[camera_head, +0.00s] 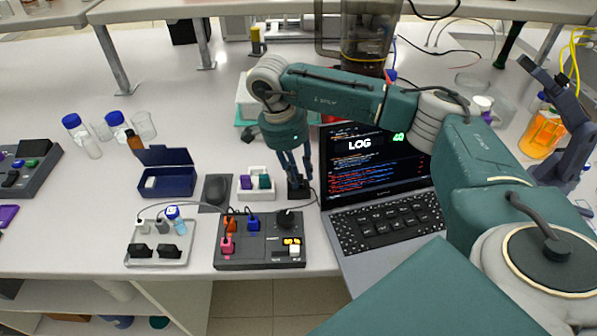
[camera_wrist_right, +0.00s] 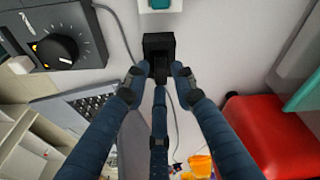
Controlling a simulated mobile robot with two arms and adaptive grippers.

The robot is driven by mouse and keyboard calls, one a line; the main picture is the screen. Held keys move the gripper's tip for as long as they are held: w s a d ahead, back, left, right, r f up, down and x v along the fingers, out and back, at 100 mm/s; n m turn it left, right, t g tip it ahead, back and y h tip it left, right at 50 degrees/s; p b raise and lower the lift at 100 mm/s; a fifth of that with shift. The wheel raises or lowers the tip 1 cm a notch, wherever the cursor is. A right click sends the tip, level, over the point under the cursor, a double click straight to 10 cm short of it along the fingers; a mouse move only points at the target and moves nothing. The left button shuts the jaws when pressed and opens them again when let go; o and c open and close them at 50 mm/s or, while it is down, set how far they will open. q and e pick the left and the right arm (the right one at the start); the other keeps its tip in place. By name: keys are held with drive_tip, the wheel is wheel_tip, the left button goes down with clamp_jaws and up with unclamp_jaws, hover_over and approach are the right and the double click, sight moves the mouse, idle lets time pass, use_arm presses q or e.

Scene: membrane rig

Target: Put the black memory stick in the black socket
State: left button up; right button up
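The black socket (camera_head: 298,193) is a small block on the bench, just left of the laptop. It shows in the right wrist view (camera_wrist_right: 158,42) with a grey cable beside it. My right gripper (camera_head: 296,182) points down at it, fingertips close around its near part. In the right wrist view my right gripper (camera_wrist_right: 159,76) has its fingers apart on both sides of a dark piece at the socket. I cannot tell whether that piece is the black memory stick or part of the socket. No black memory stick shows clearly elsewhere. My left gripper is not in view.
The laptop (camera_head: 385,222) stands close on the right. A white holder (camera_head: 257,192) with purple and teal sticks is left of the socket. A black control box (camera_head: 262,257) with a knob lies in front.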

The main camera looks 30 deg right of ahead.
drive_tip(key=shift+o, duration=0.2)
drive_tip(key=shift+r, duration=0.1)
drive_tip(key=v, duration=1.2)
